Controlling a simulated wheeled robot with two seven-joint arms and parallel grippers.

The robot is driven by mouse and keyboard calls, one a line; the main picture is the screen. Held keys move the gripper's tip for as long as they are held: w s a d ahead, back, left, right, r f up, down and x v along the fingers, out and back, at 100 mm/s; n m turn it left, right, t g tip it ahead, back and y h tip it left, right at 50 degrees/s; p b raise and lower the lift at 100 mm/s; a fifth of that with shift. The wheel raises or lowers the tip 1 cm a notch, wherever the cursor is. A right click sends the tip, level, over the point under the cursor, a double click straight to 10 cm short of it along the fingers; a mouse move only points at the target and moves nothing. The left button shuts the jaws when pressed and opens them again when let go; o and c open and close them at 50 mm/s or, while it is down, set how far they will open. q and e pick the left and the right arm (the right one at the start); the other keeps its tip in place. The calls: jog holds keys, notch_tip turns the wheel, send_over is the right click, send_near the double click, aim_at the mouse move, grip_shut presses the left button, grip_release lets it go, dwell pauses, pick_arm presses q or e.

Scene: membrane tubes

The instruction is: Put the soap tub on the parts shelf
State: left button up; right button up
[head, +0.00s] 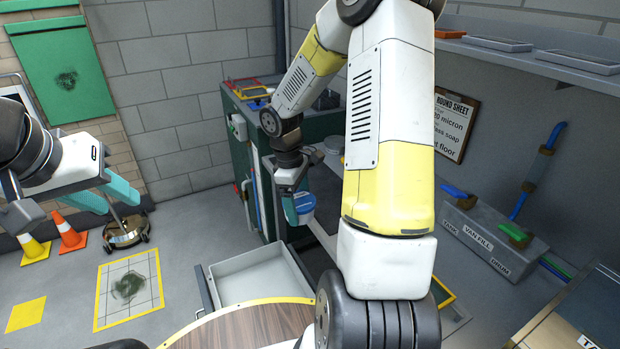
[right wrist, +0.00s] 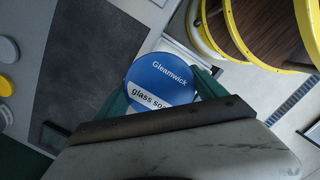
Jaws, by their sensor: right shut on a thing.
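The soap tub (head: 304,204) is a small tub with a blue lid; in the right wrist view its lid (right wrist: 160,78) reads "Gleamwick glass soap". My right gripper (head: 291,207) is shut on it, with teal fingers on both sides, and holds it in front of the green cabinet. The tub's underside is hidden. My left gripper (head: 120,205) is at the far left, its teal fingers apart and empty. A wall shelf (head: 545,66) at the upper right holds several flat trays; I cannot tell for certain that it is the parts shelf.
A pulled-out grey drawer (head: 258,281) lies below the tub. A green cabinet (head: 243,150) stands behind my right arm. A grey holder (head: 490,235) with blue-handled tools is at right. A round wooden top (head: 245,327) is in front.

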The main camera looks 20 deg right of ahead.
jog(key=d, duration=0.5)
jog(key=w+d+f, duration=0.1)
jog(key=d, duration=0.9)
jog(key=shift+w+f, duration=0.3)
jog(key=shift+w, duration=0.1)
jog(key=shift+f, duration=1.7)
jog(key=o, duration=1.7)
jog(key=shift+f, duration=0.15)
